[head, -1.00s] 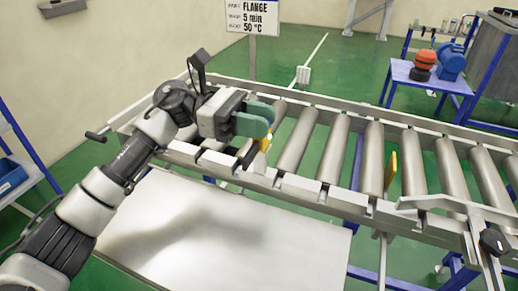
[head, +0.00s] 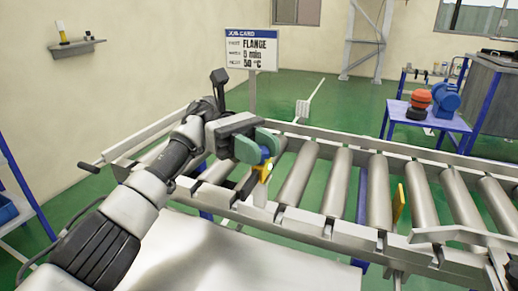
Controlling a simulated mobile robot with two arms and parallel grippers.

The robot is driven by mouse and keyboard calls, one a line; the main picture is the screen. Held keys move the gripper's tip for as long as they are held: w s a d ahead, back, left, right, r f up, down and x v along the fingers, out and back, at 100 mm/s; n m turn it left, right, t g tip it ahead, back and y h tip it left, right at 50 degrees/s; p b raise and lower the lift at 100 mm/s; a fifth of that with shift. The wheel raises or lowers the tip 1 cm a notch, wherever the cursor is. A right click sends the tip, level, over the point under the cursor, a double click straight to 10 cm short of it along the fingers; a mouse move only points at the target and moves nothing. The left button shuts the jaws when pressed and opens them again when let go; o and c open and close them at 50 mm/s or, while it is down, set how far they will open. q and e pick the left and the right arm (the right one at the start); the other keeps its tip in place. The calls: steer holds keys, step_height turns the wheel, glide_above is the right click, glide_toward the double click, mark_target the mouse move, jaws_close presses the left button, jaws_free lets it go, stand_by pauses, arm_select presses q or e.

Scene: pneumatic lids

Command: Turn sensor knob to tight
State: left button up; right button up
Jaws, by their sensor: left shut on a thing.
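My left gripper (head: 257,147) has green fingertips and is at the near rail of the roller conveyor (head: 310,222). Its fingers are shut on a small blue piece, which I take to be the sensor knob (head: 265,153). A yellow sensor body (head: 264,172) shows just below the fingertips, on a pale bracket at the rail. The fingers hide much of the knob, and I cannot read its tight mark. My right gripper is not in view.
A job card sign (head: 252,50) stands behind the conveyor. A second yellow plate (head: 398,205) is further right along the rollers. A blue table (head: 428,119) with red and blue parts is at the back right. A pale panel lies in front of the conveyor.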

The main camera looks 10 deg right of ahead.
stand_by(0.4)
arm_select(q)
steer(key=o, duration=0.9)
steer(key=shift+r, duration=0.1)
steer(key=shift+r, duration=0.35)
step_height(320, 180, up, 3)
steer(key=shift+f, duration=0.1)
steer(key=s+d+r, duration=0.2)
steer(key=d, duration=0.1)
steer(key=s+d+r, duration=0.2)
steer(key=s+r, duration=0.1)
steer(key=s+d+r, duration=0.2)
steer(key=d, duration=0.1)
steer(key=shift+s+d+r, duration=0.2)
steer(key=shift+s+d, duration=0.15)
steer(key=shift+s, duration=0.05)
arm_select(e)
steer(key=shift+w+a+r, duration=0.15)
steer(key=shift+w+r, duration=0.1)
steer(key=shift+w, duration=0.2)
